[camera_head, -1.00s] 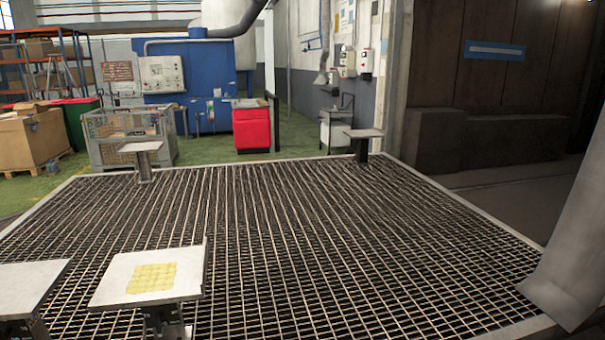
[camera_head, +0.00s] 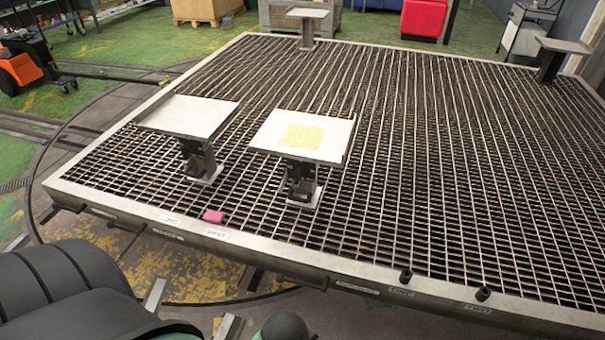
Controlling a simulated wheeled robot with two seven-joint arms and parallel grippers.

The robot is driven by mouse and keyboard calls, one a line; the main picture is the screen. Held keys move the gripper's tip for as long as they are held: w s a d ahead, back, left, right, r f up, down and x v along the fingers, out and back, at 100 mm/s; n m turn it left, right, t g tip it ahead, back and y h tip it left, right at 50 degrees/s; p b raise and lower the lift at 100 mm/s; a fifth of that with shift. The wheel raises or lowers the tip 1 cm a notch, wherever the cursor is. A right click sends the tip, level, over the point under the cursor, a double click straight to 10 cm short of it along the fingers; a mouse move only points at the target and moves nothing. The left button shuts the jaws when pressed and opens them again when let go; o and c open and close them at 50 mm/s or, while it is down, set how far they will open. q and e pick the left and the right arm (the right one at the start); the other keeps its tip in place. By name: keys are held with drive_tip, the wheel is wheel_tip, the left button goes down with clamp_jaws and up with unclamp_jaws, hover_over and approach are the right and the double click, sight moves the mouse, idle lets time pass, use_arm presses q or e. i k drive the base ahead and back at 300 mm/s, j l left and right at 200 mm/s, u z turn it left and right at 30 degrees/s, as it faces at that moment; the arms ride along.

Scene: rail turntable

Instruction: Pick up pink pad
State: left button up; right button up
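The pink pad (camera_head: 213,216) is a small block lying at the near-left edge of the metal grating platform (camera_head: 420,170), beside a small label on the frame. It stands clear of the two nearer pedestals. Neither gripper shows in the head view. Dark rounded parts at the bottom left are mine.
Two pedestals with flat plates stand near the pad: a bare left plate (camera_head: 188,115) and a right plate (camera_head: 262,139) bearing a yellow square (camera_head: 302,137). Two more plates (camera_head: 307,13) (camera_head: 565,46) stand at the far edge. An orange cart (camera_head: 20,70) is at left.

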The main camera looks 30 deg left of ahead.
sight(210, 217)
drive_tip(key=u, duration=1.7)
